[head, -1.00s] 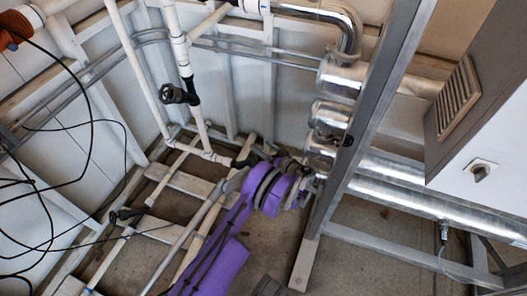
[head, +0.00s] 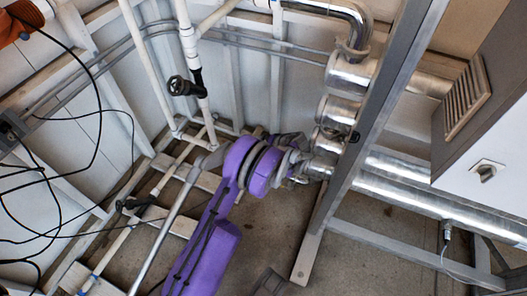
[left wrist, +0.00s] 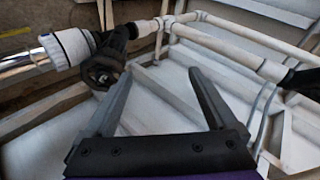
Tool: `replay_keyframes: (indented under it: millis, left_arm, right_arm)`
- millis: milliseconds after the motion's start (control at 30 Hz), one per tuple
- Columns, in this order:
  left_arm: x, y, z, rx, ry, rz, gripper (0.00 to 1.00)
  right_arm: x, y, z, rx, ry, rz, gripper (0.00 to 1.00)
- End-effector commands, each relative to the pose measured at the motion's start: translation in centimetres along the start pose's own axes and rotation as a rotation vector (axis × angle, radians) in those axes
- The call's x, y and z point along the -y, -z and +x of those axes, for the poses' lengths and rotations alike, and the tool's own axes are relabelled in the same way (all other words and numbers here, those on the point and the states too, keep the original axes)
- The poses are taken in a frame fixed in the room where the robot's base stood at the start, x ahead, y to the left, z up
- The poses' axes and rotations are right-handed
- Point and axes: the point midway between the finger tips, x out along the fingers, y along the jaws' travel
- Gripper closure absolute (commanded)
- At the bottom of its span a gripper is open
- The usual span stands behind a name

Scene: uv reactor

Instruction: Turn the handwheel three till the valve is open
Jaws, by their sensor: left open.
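A black handwheel (left wrist: 101,72) on a black valve body shows in the left wrist view, joined to a white collar and a silver pipe. It lies left of my left gripper's fingertips (left wrist: 159,73), which are open and empty; I see no contact. In the head view, a black handwheel (head: 181,86) sits on the upright white pipe, and another (head: 132,205) sits low at the left. I cannot tell which is number three, or whether a valve is open. My purple arm reaches in from the bottom of the head view; its fingers are hidden there.
White pipes (head: 160,177) run along the floor frame and wall. Shiny metal pipes (head: 410,190) and a grey upright post (head: 368,120) stand to the right, beside a grey-white cabinet (head: 490,130). Black cables (head: 98,130) hang at the left.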

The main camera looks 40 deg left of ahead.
Motion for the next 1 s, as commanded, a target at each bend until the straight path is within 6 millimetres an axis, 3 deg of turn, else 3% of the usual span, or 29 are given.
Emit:
replay_keyframes:
  millis: [133,367,667,800,1000]
  left_arm:
    - [0.3,-1.4,1.6,0.120,-0.198,0.265,0.09]
    - [0.2,-2.2,1.4,0.098,-0.600,0.670,0.09]
    - [1.7,0.0,-1.8,-0.296,-1.009,1.036,0.09]
    - [2.1,1.1,0.9,-0.500,-1.083,1.155,0.09]
    - [2.9,1.9,2.9,-0.713,-1.108,1.251,0.09]
  right_arm:
    - [0.0,0.1,-0.4,-0.001,0.000,0.000,0.00]
    - [0.0,0.2,-0.9,-0.002,0.000,0.000,0.00]
    - [0.0,0.3,-1.5,-0.004,0.000,0.000,0.00]
    - [0.0,0.4,-1.8,-0.004,0.000,0.000,0.00]
    - [0.0,0.5,-2.0,-0.005,0.000,0.000,0.00]
